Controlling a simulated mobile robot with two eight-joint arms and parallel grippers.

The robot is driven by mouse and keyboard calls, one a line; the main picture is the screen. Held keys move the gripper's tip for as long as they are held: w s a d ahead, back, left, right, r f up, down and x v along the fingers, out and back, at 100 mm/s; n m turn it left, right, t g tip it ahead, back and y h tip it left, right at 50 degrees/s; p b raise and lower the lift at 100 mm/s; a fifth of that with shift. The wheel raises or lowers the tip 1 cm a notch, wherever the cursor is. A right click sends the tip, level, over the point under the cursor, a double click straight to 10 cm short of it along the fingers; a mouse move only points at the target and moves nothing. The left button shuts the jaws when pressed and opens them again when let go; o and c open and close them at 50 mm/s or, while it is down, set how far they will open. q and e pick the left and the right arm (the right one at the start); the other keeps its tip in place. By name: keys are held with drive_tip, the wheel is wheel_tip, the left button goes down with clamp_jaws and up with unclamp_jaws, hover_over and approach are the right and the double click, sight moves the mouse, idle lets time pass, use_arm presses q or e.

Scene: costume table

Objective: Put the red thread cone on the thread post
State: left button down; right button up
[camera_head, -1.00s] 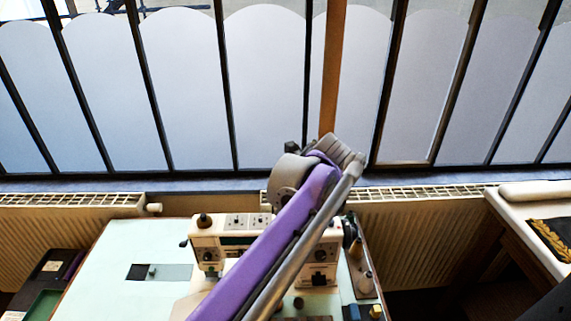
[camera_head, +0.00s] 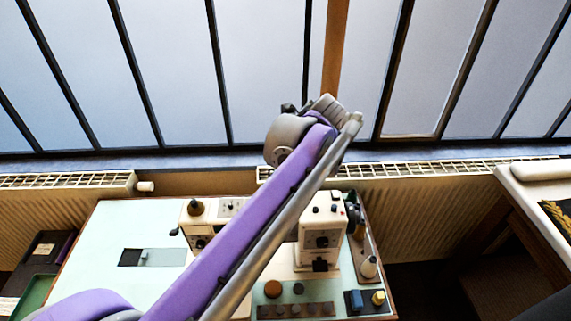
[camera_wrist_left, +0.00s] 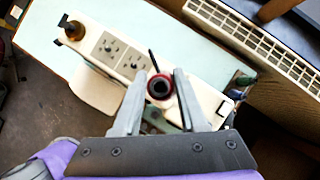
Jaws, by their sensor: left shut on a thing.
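The red thread cone (camera_wrist_left: 160,87) is between the two fingers of my left gripper (camera_wrist_left: 160,82) in the left wrist view. I see it end-on, with a dark hole in its middle. My left gripper is shut on it, over the top of the cream sewing machine (camera_wrist_left: 114,50). A thin dark rod (camera_wrist_left: 153,60), which looks like the thread post, shows just beyond the cone. I cannot tell how far apart in height they are. In the head view, my purple arm covers the middle of the machine (camera_head: 323,233), and neither cone nor gripper can be made out. My right gripper is out of view.
The pale table (camera_head: 105,235) is mostly clear on the left.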

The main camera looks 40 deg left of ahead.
use_arm(q)
drive_tip(key=shift+f+b, duration=1.3)
drive_tip(key=shift+f, duration=1.55)
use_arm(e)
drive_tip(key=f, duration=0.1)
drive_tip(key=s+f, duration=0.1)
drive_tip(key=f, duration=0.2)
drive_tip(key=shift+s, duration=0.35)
use_arm(q)
drive_tip(key=shift+a, duration=0.15)
drive_tip(key=shift+c, duration=1.9)
unclamp_jaws()
drive_tip(key=v, duration=1)
drive_tip(key=shift+d+r, duration=0.3)
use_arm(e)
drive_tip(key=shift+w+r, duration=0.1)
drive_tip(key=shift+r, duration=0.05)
